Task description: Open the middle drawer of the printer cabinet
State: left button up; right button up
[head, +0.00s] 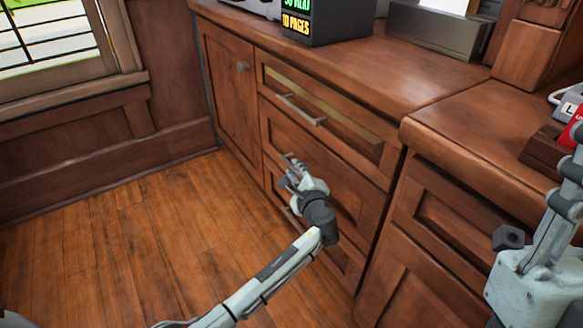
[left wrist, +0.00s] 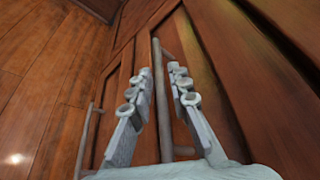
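The printer cabinet (head: 352,191) is brown wood with a stack of drawers, each with a bar handle. The top drawer's handle (head: 300,110) is in plain view. My left gripper (head: 292,172) is at the middle drawer, largely covering its handle in the head view. In the left wrist view its two fingers (left wrist: 163,97) are apart, with the middle drawer's handle (left wrist: 158,75) running between them. I cannot tell whether either finger touches the bar. The lower drawer's handle (left wrist: 87,140) shows to the left. The drawers look closed. My right gripper's fingers are not visible.
A cupboard door (head: 231,85) with a round knob is left of the drawers. A black box (head: 325,22) and a dark device (head: 437,28) stand on the countertop. Another cabinet (head: 455,215) adjoins at the right. The wood floor (head: 130,250) in front is clear.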

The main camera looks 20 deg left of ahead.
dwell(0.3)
pick_arm(q)
grip_shut()
jog(key=shift+a, duration=0.1)
